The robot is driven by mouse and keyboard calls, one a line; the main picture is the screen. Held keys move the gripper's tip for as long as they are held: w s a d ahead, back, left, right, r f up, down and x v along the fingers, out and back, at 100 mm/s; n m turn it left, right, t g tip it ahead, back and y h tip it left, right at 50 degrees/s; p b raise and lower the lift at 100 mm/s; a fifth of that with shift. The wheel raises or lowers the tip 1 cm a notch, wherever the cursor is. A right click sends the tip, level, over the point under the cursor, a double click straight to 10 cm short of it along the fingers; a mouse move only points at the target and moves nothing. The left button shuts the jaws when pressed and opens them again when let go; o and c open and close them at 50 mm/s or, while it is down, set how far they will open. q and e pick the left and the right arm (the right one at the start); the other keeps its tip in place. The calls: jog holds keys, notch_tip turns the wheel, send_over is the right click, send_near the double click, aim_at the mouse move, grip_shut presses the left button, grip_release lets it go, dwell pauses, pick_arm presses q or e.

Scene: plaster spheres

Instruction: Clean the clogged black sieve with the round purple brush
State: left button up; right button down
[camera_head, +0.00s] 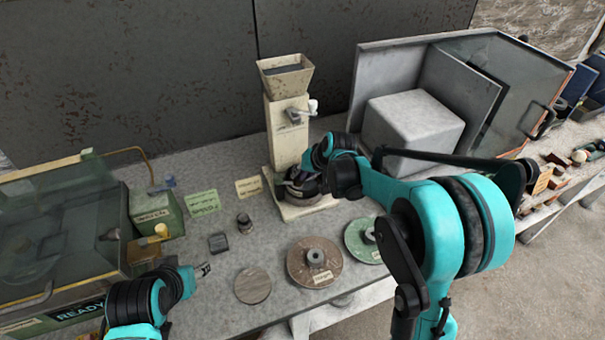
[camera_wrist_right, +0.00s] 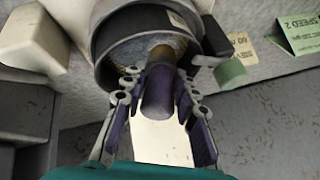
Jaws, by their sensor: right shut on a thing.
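My right gripper (camera_wrist_right: 160,95) is shut on the round purple brush (camera_wrist_right: 158,92). The brush's far end is at the black sieve (camera_wrist_right: 108,62), over its grey, clogged-looking mesh; whether it touches is hard to tell. In the head view, the sieve (camera_head: 302,199) sits on the base of the cream mill (camera_head: 284,135), and my right gripper (camera_head: 303,180) reaches it from the right. The brush is hidden there by the gripper. My left gripper (camera_head: 203,269) is low at the left, over the bench, away from the sieve; its jaws are too small to read.
A brown disc (camera_head: 303,272), a green disc (camera_head: 357,245) and a flat round plate (camera_head: 252,285) lie in front of the mill. A glass-lidded case (camera_head: 60,225) stands at left. A grey block (camera_head: 412,122) stands in an open cabinet at right.

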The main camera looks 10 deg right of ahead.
jog(key=shift+w+d, duration=0.6)
jog(key=shift+d, duration=0.1)
jog(key=shift+s+a, duration=1.2)
jog(key=shift+a, duration=0.2)
jog(key=shift+w+d, duration=1.2)
jog(key=shift+d, duration=0.2)
jog(key=shift+s+a, duration=1.2)
jog(key=shift+a, duration=0.25)
jog(key=shift+d+r, duration=0.1)
